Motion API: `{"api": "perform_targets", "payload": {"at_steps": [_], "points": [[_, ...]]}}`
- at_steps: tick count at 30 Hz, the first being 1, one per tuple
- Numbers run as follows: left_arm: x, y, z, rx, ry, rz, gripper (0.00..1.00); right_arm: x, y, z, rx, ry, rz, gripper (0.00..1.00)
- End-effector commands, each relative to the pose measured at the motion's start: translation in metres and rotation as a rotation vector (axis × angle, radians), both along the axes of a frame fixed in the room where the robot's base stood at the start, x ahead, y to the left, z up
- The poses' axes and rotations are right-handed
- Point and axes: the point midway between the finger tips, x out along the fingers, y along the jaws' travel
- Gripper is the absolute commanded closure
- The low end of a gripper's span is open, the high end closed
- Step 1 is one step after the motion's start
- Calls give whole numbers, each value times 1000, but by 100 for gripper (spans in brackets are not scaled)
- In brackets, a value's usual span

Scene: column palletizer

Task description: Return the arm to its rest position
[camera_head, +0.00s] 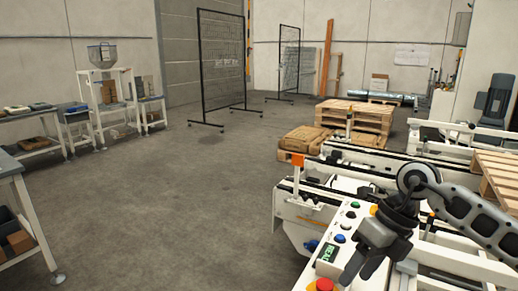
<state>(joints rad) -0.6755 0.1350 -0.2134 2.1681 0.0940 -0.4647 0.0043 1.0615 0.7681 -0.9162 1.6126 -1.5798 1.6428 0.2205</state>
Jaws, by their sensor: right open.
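My right gripper (362,268) hangs at the lower right, on the dark arm that comes in from the right edge. It is open, and nothing shows between its fingers. It appears in front of the control panel (335,243) of the white conveyor machine; I cannot tell the exact gap between them. My left gripper and left arm are out of view.
A red button (323,285) sits on the panel. Wooden pallets (357,117) and a wooden crate (305,139) are on the conveyor's far side. Workbenches (35,112) line the left. Black mesh screens (222,62) stand behind. The middle floor is clear.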

Motion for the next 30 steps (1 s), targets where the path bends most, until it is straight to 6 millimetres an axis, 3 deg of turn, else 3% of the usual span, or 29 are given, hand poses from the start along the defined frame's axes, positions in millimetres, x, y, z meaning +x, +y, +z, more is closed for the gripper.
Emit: {"api": "perform_targets", "payload": {"at_steps": [4, 7, 10, 13, 16, 19, 23, 27, 30], "points": [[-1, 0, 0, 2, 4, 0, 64, -24, 61, -14, 253, 54, 37, 50], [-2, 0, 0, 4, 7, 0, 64, -49, 115, -12, 534, 127, 21, 50], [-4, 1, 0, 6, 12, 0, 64, -74, 168, 10, 915, 244, -96, 50], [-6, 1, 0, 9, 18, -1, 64, -77, 187, 37, 1262, 379, -324, 50], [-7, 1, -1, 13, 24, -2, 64, -65, 177, 46, 1537, 527, -653, 50], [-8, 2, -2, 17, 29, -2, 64, -49, 147, 26, 1716, 686, -1065, 50], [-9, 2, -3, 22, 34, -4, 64, -55, 97, -45, 1767, 903, -1681, 50], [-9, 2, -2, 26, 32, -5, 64, -97, 63, -122, 1625, 1089, -2214, 50], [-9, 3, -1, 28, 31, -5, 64, -130, 53, -158, 1497, 1179, -2458, 50]]}}
